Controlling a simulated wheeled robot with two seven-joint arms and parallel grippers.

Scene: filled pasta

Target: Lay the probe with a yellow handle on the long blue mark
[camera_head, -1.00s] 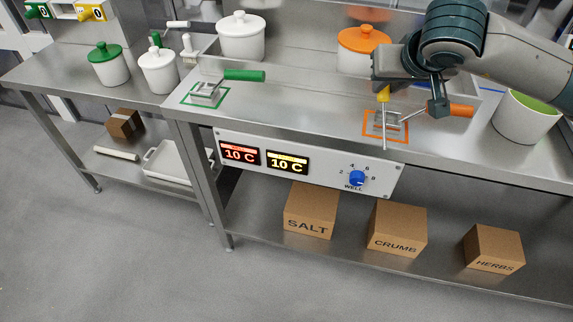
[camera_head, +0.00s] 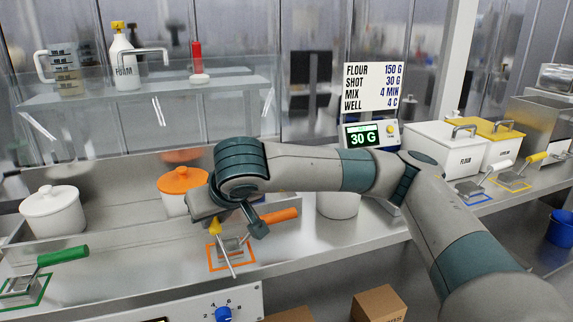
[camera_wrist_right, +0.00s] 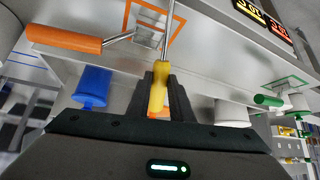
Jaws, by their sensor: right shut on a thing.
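The probe with a yellow handle (camera_head: 214,227) is in my right gripper (camera_head: 217,218), which is shut on the handle. Its thin metal stem slants down over the orange square mark (camera_head: 245,264). In the right wrist view the yellow handle (camera_wrist_right: 158,92) sits between the dark fingers and the stem points away. I cannot tell whether the tip touches the counter. In the head view I cannot make out the long blue mark; my right arm covers part of the counter. Thin blue lines (camera_wrist_right: 27,67) show at the left of the wrist view, perhaps that mark. My left gripper is not in view.
An orange-handled tool (camera_head: 279,215) lies at the orange mark, close beside the probe. An orange-lidded pot (camera_head: 180,187) stands behind, and a white pot (camera_head: 338,204) stands right. A green-handled tool (camera_head: 62,255) lies left. White bins (camera_head: 445,150) stand far right.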

